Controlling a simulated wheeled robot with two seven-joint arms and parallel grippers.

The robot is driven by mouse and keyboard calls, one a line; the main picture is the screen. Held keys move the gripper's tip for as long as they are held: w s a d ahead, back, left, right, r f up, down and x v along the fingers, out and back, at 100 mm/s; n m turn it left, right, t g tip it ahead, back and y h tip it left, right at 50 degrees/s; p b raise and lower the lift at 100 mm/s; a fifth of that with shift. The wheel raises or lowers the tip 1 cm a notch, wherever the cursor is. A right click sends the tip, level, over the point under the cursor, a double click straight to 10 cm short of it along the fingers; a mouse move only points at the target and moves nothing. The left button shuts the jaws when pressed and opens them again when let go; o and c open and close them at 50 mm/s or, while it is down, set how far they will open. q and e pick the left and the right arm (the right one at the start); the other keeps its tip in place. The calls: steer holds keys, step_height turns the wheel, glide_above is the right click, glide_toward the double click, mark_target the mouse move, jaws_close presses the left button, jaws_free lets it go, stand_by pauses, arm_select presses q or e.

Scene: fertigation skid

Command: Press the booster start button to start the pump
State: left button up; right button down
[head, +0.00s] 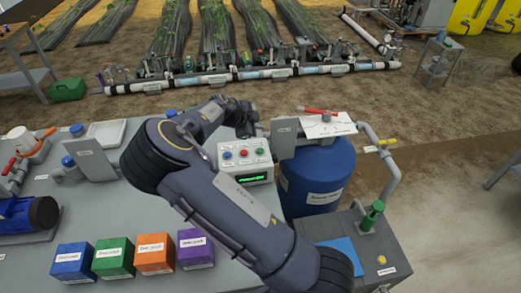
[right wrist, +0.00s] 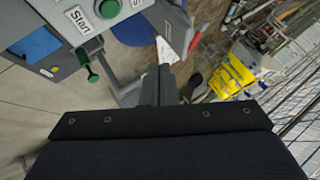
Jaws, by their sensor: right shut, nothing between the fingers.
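The control box (head: 245,160) stands on the grey bench and carries blue, red and green buttons above a lit green display. The green button (head: 260,151) is on its right side. In the right wrist view a green button (right wrist: 109,8) sits beside a "Start" label at the top left edge, partly cut off. My right gripper (head: 256,128) is shut and empty, just behind the box's top in the head view; its fingertips are small and hard to make out there. In the wrist view the shut fingers (right wrist: 168,85) are apart from the green button. My left gripper is not in view.
A blue tank (head: 315,178) with a red-handled valve (head: 317,111) above stands right of the box. Blue, green, orange and purple boxes (head: 154,253) line the bench front.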

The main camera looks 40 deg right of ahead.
steer(key=b, duration=0.4)
glide_above(258, 152)
step_height(258, 152, down, 8)
steer(key=shift+w+r, duration=0.1)
steer(key=shift+f+b, duration=0.4)
steer(key=shift+f, duration=0.1)
stand_by(1.5)
steer(key=shift+f+b, duration=0.4)
steer(key=shift+b, duration=0.25)
steer(key=shift+f+b, duration=0.4)
steer(key=shift+b, duration=0.1)
stand_by(0.3)
steer(key=shift+r, duration=0.15)
stand_by(0.3)
steer(key=shift+r, duration=0.65)
